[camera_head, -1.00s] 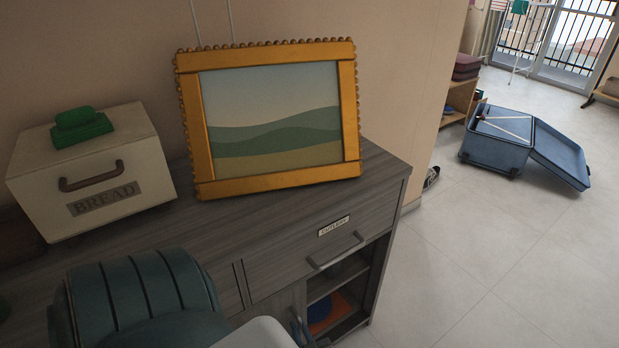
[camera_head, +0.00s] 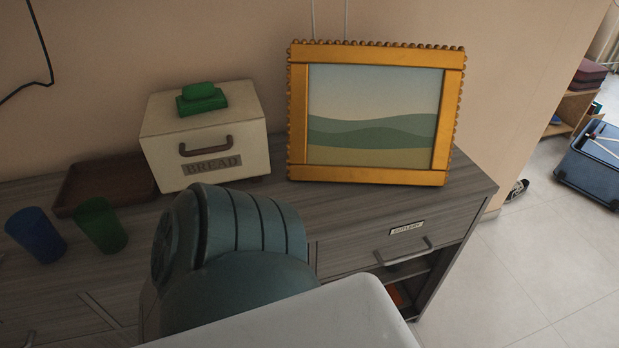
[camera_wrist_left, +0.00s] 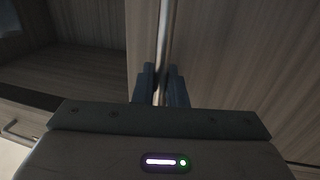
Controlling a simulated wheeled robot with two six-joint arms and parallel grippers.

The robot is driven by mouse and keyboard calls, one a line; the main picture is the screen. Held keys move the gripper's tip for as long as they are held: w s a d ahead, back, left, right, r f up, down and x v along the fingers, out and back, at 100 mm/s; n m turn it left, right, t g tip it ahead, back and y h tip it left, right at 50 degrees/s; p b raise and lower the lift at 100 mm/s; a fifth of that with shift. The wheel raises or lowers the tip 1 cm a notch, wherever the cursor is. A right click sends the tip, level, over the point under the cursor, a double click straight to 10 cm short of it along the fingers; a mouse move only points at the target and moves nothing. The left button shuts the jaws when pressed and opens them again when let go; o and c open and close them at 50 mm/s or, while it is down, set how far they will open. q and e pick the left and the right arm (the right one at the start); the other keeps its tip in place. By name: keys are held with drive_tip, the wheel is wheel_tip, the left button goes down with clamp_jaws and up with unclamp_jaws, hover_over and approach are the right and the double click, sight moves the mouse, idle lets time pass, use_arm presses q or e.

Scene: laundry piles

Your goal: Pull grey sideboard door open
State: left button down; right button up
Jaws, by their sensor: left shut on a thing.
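The grey sideboard (camera_head: 345,225) stands against the wall, with a wood-grain top and front. In the left wrist view, my left gripper (camera_wrist_left: 161,88) is shut on a slim metal door handle (camera_wrist_left: 165,40). The handle runs along the grey door (camera_wrist_left: 225,60), near its edge. Left of that edge, a dark, shelf-like inside space (camera_wrist_left: 75,70) shows. In the head view my own arm hides the gripper, the handle and most of the door. My right gripper is not in view.
On the sideboard are a bread box (camera_head: 205,135) with a green dish on it, a gold-framed picture (camera_head: 375,115), a brown tray (camera_head: 105,184), a blue cup (camera_head: 36,235) and a green cup (camera_head: 101,226). A drawer labelled cutlery (camera_head: 405,240) is shut.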

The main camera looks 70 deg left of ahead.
use_arm(q)
drive_tip(key=shift+s, duration=1.05)
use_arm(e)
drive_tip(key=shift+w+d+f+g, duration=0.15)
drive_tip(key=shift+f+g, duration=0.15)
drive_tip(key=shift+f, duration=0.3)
use_arm(q)
drive_tip(key=c, duration=1.6)
unclamp_jaws()
drive_tip(key=shift+o, duration=0.2)
